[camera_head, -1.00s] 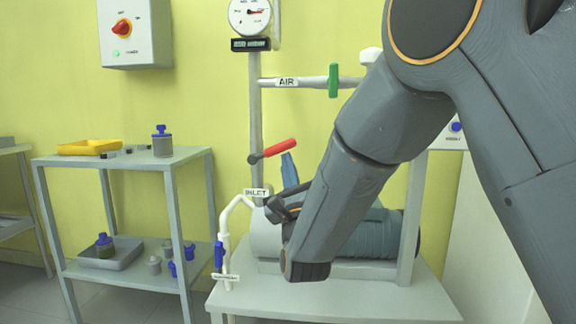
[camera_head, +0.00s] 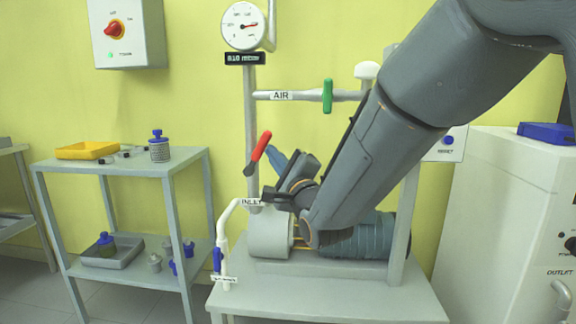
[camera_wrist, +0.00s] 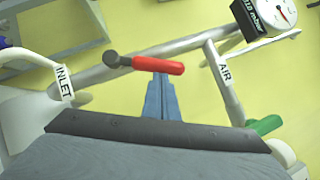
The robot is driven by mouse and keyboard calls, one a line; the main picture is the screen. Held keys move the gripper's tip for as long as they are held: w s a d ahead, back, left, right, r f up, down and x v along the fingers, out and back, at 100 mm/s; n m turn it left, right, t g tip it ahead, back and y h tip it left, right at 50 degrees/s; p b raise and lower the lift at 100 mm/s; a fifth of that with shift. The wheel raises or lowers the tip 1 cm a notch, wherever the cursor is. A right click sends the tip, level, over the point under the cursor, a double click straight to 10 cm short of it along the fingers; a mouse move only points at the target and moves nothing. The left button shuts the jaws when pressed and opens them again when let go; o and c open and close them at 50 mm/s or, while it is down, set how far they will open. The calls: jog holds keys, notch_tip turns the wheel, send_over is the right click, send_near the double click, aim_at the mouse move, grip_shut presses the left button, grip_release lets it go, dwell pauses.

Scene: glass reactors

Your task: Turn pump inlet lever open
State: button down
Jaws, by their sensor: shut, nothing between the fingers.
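The pump inlet lever (camera_head: 259,150) has a red handle and a dark pivot end. It sits on the vertical grey pipe above the INLET label (camera_head: 251,202), tilted steeply up to the right. The wrist view also shows the red handle (camera_wrist: 158,66) and its dark pivot at left. My gripper (camera_head: 271,150) has blue fingers, shut together with nothing between them. The fingertips are right beside the red handle, on its right in the head view. In the wrist view the tips (camera_wrist: 160,76) meet the handle's side; whether they touch cannot be told.
A green AIR handle (camera_head: 327,96) is on the horizontal pipe above. A gauge (camera_head: 244,26) tops the vertical pipe. The pump (camera_head: 271,236) lies below my arm. A shelf (camera_head: 110,168) with a yellow tray (camera_head: 88,150) stands left. A white cabinet (camera_head: 493,225) stands right.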

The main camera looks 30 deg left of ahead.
jog(key=n+p, duration=0.1)
jog(key=a+r+n+g+p, duration=0.1)
jog(key=r+n+p, duration=0.1)
jog(key=shift+s+a+r+g+h, duration=0.1)
jog(key=shift+s+a+g+h, duration=0.15)
jog(key=shift+g+h, duration=0.15)
jog(key=shift+s+a+r+p, duration=0.15)
jog(key=shift+a+r+p, duration=0.05)
jog(key=shift+a+p, duration=0.25)
send_near(261, 142)
jog(key=d+p, duration=0.1)
jog(key=d, duration=0.4)
jog(key=shift+s+d+r, duration=0.1)
jog(key=shift+s+d, duration=0.05)
jog(key=shift+d, duration=0.05)
dwell(0.5)
